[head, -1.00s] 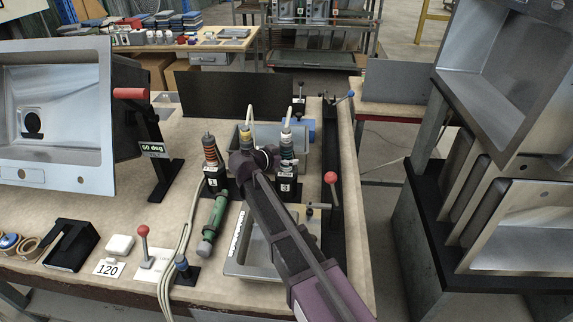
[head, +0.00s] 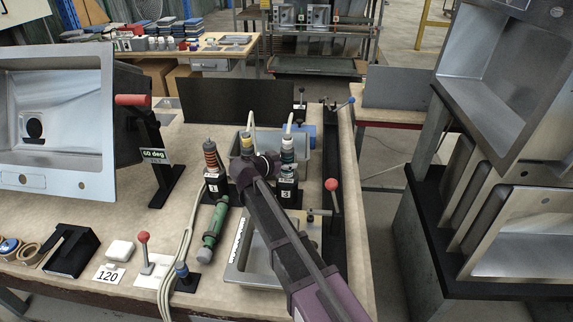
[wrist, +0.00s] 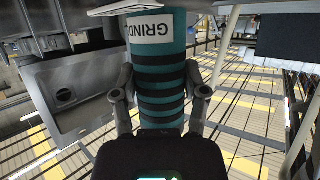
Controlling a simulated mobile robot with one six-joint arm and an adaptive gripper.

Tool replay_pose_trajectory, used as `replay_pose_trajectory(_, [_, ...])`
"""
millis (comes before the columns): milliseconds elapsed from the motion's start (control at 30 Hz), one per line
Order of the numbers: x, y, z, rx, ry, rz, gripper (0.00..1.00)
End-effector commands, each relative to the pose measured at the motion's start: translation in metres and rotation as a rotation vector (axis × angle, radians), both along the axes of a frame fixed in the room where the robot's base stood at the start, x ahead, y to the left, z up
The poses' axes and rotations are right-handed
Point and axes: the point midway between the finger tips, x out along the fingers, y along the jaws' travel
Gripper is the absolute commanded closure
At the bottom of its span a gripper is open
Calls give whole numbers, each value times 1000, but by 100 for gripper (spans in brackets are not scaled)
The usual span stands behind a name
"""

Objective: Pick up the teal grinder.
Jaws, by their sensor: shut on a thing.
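The teal grinder (wrist: 158,70) fills the middle of the wrist view, a teal cylinder with black bands and a white label starting "GRIND". My gripper (wrist: 160,94) has one finger on each side of it and is shut on it. In the head view the grinder (head: 287,152) is at the stand marked 3, upright, with a pale top and a cable. My wrist is just to its left, and my fingers are hard to make out there. Whether the grinder's lower end is clear of its stand cannot be told.
A red-and-black banded tool (head: 210,155) stands at the left by stand 1, and a yellow-topped tool (head: 246,143) is close behind my wrist. A green tool (head: 215,222) lies along the bench. A red-knobbed lever (head: 332,185) stands at the right. A grey bin (head: 300,140) is behind.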

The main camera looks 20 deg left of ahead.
Motion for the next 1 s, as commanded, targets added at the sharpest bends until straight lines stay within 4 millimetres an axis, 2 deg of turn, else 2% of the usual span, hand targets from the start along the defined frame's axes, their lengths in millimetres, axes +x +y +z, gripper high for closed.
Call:
replay_pose_trajectory(367, [0,0,22,-2,-2,1,100])
replay_pose_trajectory(1000, [1,0,82,-2,-2,0,100])
